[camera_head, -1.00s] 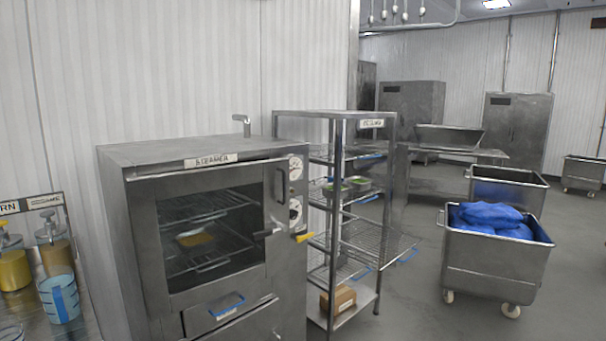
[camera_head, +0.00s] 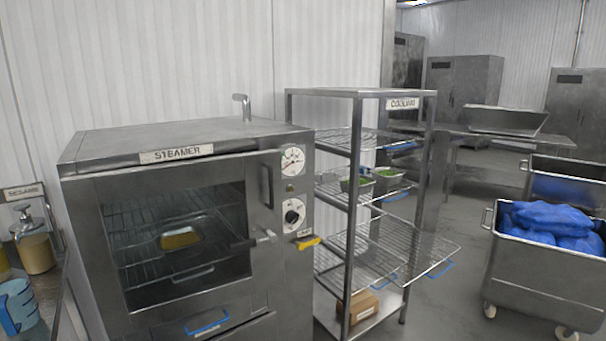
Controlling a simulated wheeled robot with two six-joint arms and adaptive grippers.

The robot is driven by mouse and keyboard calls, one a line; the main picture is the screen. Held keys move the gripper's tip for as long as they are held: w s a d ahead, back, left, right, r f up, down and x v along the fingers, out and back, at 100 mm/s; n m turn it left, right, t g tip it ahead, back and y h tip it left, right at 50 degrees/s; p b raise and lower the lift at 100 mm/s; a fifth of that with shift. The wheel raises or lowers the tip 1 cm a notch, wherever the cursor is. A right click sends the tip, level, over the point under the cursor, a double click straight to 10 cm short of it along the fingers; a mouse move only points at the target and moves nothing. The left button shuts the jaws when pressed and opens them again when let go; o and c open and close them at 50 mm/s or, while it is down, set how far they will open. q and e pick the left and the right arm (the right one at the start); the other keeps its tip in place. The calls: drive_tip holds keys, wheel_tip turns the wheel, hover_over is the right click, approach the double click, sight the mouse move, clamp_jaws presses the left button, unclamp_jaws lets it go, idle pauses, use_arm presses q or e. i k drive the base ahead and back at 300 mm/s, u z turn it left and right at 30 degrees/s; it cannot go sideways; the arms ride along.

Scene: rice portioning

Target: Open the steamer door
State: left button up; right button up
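The steamer (camera_head: 182,133) is a steel cabinet at the left centre, labelled on its upper front edge. Its door (camera_head: 253,205) is shut, and a large window shows wire racks and a pan with yellow-brown content (camera_head: 180,238) inside. A door handle (camera_head: 256,239) sticks out at the right side of the door, beside a dial and a knob on the control strip. A yellow piece (camera_head: 308,242) projects below the knob. Neither of my grippers is in view.
An open wire rack labelled cooling (camera_head: 402,103) stands just right of the steamer, with one shelf (camera_head: 425,250) sticking out. A steel cart with blue bags (camera_head: 548,270) stands at the right. A counter with dispensers (camera_head: 36,250) and a blue jug (camera_head: 18,308) is at far left.

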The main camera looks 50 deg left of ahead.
sight(260, 172)
drive_tip(key=u, duration=0.4)
drive_tip(key=i, duration=0.7)
drive_tip(key=u, duration=0.7)
